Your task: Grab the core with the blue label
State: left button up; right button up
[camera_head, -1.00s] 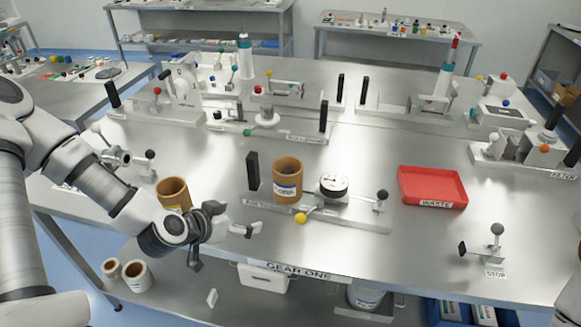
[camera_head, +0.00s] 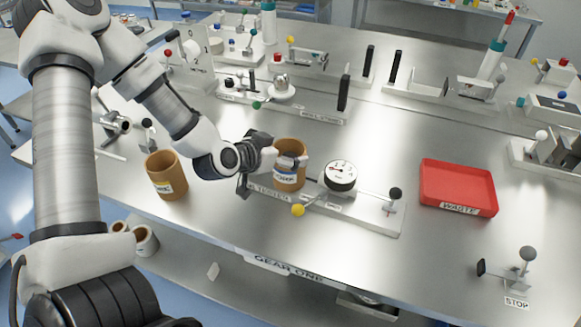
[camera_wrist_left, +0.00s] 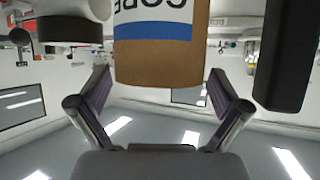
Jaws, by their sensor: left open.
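The core with the blue label (camera_head: 289,182) is a brown tube standing upright on the fixture in the middle of the table. In the left wrist view the core (camera_wrist_left: 160,66) appears upside down, with a white label reading CORE and a blue stripe. My left gripper (camera_head: 283,163) is open, with its fingers at the core. In the left wrist view the fingers are spread on either side of the core, with gaps showing. Part of the core is hidden behind the gripper in the head view. My right gripper is not in view.
Another brown core (camera_head: 166,182) with a yellow-striped label stands to the left.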

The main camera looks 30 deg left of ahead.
pick_arm(q)
jog(key=shift+x, duration=0.9)
jog(key=shift+s+a+r, duration=0.1)
jog(key=shift+s+r, duration=0.05)
jog(key=shift+s, duration=0.15)
jog(key=c, duration=1.3)
